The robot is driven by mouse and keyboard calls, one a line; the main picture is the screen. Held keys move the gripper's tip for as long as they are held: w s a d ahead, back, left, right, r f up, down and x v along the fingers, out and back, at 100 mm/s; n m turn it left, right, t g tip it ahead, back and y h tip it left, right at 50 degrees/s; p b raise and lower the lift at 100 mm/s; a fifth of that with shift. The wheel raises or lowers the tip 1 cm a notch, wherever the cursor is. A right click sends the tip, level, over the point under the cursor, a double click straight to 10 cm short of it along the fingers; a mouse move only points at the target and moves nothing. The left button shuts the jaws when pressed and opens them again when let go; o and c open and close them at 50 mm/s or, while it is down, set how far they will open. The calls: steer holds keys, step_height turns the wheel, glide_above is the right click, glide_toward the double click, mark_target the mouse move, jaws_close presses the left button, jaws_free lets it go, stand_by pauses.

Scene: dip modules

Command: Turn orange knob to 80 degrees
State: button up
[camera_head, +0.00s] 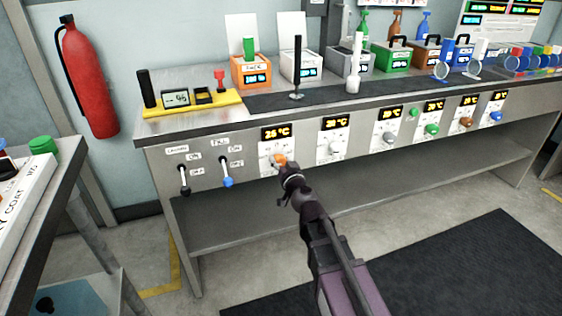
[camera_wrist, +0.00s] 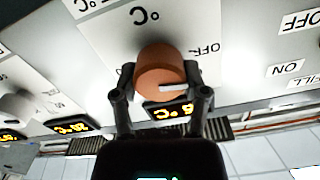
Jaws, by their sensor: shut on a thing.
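The orange knob (camera_head: 279,160) is on the front panel of the bench, below a display (camera_head: 275,133) that reads about 26 °C. In the wrist view the knob (camera_wrist: 160,72) is round with a white pointer line, and that view appears upside down. My gripper (camera_head: 288,172) is at the knob. In the wrist view the two fingers of my gripper (camera_wrist: 160,92) are on either side of the knob, shut on it. The lit display (camera_wrist: 163,111) shows between the fingers, but its digits are partly hidden there.
A white knob (camera_head: 334,148) is to the right, with several other knobs beyond it. Two levers, one black (camera_head: 184,181) and one blue (camera_head: 227,171), are on the left of the panel. A side table (camera_head: 50,205) is at the left. The floor before the bench is open.

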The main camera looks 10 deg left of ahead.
steer(key=shift+m, duration=0.3)
steer(key=m, duration=0.5)
steer(key=shift+w, duration=0.1)
steer(key=m, duration=0.6)
steer(key=shift+f, duration=0.15)
steer(key=m, duration=0.6)
steer(key=shift+f+m, duration=0.1)
steer(key=shift+m, duration=0.2)
steer(key=m, duration=0.5)
steer(key=shift+m+b, duration=0.3)
steer(key=shift+b, duration=0.05)
steer(key=o, duration=1.1)
steer(key=shift+f, duration=0.1)
steer(key=shift+o, duration=0.2)
